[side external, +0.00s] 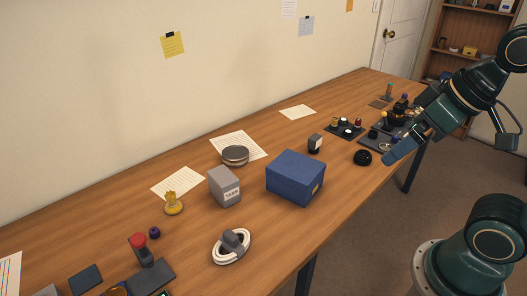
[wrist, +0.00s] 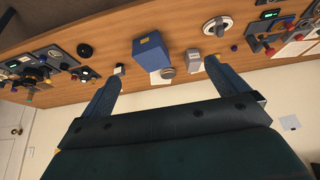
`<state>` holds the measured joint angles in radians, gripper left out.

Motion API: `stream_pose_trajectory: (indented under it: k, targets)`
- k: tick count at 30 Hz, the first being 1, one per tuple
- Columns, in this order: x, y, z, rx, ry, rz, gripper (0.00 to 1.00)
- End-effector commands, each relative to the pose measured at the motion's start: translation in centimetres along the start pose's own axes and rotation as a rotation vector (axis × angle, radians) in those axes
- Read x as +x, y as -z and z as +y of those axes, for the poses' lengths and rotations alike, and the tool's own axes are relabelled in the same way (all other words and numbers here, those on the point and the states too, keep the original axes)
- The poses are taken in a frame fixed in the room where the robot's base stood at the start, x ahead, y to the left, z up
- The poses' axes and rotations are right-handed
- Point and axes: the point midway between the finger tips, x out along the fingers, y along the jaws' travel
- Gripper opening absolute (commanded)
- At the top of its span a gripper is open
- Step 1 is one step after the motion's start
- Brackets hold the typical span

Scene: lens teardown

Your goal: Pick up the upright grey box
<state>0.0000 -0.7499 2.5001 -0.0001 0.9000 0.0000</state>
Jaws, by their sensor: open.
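The upright grey box (side external: 224,186) stands on the wooden table, left of a larger blue box (side external: 296,177), with a white label on its front. In the wrist view, the grey box (wrist: 194,60) appears near the tip of the right-hand finger, well beyond it. My gripper (side external: 403,146) is at the right of the side view, above the table's right end and far from the grey box. In the wrist view, my gripper (wrist: 164,69) shows its two fingers spread wide, with nothing held between them.
A round tin (side external: 235,155) stands behind the grey box, and a yellow stamp-like piece (side external: 173,204) stands to its left. A white ring with a grey handle (side external: 231,246) lies in front. Trays of small parts (side external: 345,129) crowd the right end. Bare wood surrounds the grey box's front.

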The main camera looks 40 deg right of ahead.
Motion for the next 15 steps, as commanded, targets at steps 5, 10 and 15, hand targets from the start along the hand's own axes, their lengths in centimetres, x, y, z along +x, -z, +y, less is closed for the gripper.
stream_pose_trajectory:
  k: [5,10,15]
  targets:
    - [0.0,0.0,0.0,0.000,0.000,0.000,1.00]
    - [0.0,0.3,-0.1,-0.009,0.003,-0.002,1.00]
    - [0.0,1.9,-0.4,-0.053,0.016,-0.015,1.00]
